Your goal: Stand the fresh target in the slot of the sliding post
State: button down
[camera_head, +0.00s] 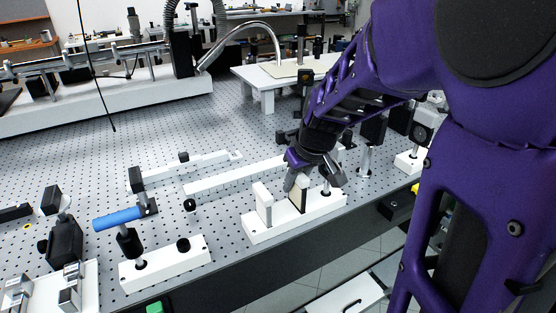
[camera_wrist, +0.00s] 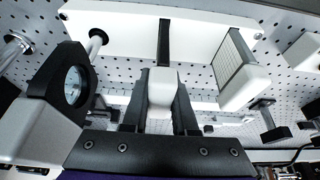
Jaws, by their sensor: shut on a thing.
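My gripper (camera_head: 299,176) is shut on an upright plate with a white edge and a dark face (camera_head: 301,197). It points down over a long white base (camera_head: 324,205) near the table's front edge. In the wrist view the white end of this plate (camera_wrist: 162,92) sits between the two fingers (camera_wrist: 160,104). The plate appears to stand on the base; I cannot tell if it is clear of it. A second white plate (camera_head: 262,204) stands to its left on the base, and shows a grey face in the wrist view (camera_wrist: 238,72). I cannot tell which post is the sliding one.
A blue cylinder (camera_head: 117,219) on a black mount stands left, near a white block with posts (camera_head: 166,264). White rails (camera_head: 235,175) lie behind. A round dark mount (camera_wrist: 73,86) is close beside my gripper in the wrist view. Perforated tabletop between is partly clear.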

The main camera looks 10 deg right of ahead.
jog(key=shift+r+p, duration=1.9)
jog(key=shift+r, duration=0.95)
jog(key=shift+r+p, duration=1.4)
jog(key=shift+r, duration=0.65)
jog(key=shift+f, duration=0.1)
